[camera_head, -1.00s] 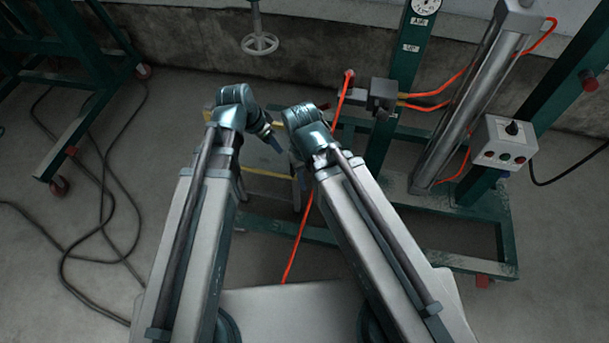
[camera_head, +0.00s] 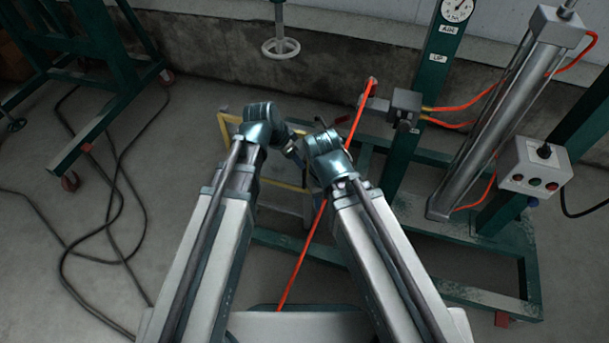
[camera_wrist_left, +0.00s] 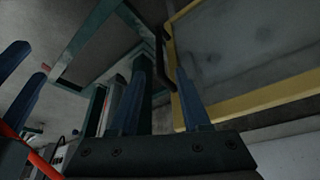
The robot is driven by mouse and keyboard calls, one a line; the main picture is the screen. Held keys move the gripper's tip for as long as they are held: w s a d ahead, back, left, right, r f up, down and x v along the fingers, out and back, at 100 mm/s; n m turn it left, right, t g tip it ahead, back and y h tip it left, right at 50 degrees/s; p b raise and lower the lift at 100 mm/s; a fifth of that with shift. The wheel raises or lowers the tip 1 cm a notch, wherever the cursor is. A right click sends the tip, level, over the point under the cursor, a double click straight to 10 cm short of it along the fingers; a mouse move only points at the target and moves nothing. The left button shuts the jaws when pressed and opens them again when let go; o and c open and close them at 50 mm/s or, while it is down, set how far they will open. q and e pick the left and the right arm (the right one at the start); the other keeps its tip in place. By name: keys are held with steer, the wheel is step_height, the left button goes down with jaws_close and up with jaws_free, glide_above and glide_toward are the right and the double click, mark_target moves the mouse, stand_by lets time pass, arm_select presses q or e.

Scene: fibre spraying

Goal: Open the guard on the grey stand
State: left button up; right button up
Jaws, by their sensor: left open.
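The guard is a grey panel in a yellow frame (camera_head: 226,136), low in the middle of the head view and partly hidden behind my arms. In the left wrist view the yellow frame (camera_wrist_left: 265,98) fills the upper right, with a black bar handle (camera_wrist_left: 161,45) at its left edge. My left gripper (camera_head: 292,152) is open and empty in front of the guard. In the left wrist view its blue fingers (camera_wrist_left: 160,66) point toward the handle, which appears between them; contact cannot be told. My right gripper's blue fingers (camera_wrist_left: 18,80) stand apart at that view's left edge.
A green frame with a gauge (camera_head: 457,10), a grey cylinder (camera_head: 482,135) and a button box (camera_head: 534,165) stands at right. A red hose (camera_head: 309,245) runs down beside my right arm. Black cables (camera_head: 111,190) lie on the floor at left, near a green wheeled frame (camera_head: 88,90).

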arm_select(q)
steer(key=b, duration=0.8)
glide_above(304, 186)
steer(key=f, duration=0.8)
steer(key=shift+w+f, duration=0.35)
steer(key=shift+w, duration=0.05)
steer(key=shift+p, duration=0.3)
jaws_close()
